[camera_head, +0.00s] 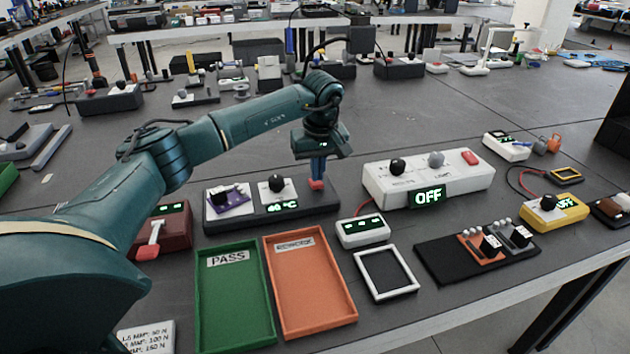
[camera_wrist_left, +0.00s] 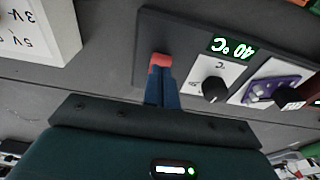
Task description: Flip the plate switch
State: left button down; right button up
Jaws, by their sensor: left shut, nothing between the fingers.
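A dark plate unit (camera_head: 330,221) stands on the bench, with a black knob (camera_head: 276,183), a green temperature display, a purple piece (camera_head: 229,197) on its left pad and a red switch (camera_head: 316,185) at its right end. In the left wrist view the unit appears upside down, its display (camera_wrist_left: 231,48) reading about 40 °C and its red switch (camera_wrist_left: 160,60) at the fingertips. My left gripper (camera_head: 317,176) points down with its blue fingers shut and empty, right at the red switch. Whether they touch it, I cannot tell. My right gripper is not in view.
A white box (camera_head: 455,181) reading OFF stands to the right. A green PASS tray (camera_head: 207,300) and an orange tray (camera_head: 347,309) lie in front. A small white meter (camera_head: 350,239), a white frame (camera_head: 410,280) and a black board (camera_head: 435,262) are nearby.

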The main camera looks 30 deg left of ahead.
aim_at(318, 184)
pick_arm(q)
jog(key=shift+f, duration=0.6)
jog(key=shift+r, duration=0.1)
notch_tip(318, 184, up, 7)
jog(key=p, duration=0.5)
jog(key=shift+p, duration=0.3)
dwell(0.6)
